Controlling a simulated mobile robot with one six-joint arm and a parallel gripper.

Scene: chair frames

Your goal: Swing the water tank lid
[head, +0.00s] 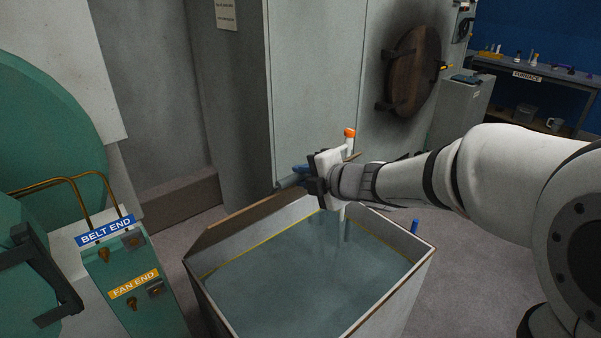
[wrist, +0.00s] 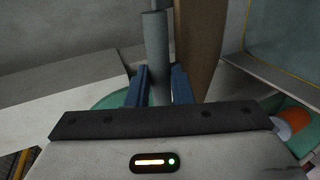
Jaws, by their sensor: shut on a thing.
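The open-topped water tank (head: 330,292) stands in the lower middle of the head view, with blue-grey water inside. Its brown lid (head: 245,222) stands up along the left back edge, seen nearly edge-on. In the wrist view the lid (wrist: 197,45) is a brown slab beside a grey bar handle (wrist: 155,45). My gripper (head: 287,182) is over the tank's back edge. In the wrist view its blue fingers (wrist: 159,88) are on either side of the grey bar, shut on it. My gripper hides part of the lid in the head view.
A green box (head: 130,280) with labels stands left of the tank. A tall grey cabinet (head: 315,80) stands behind. Floor is clear right of the tank.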

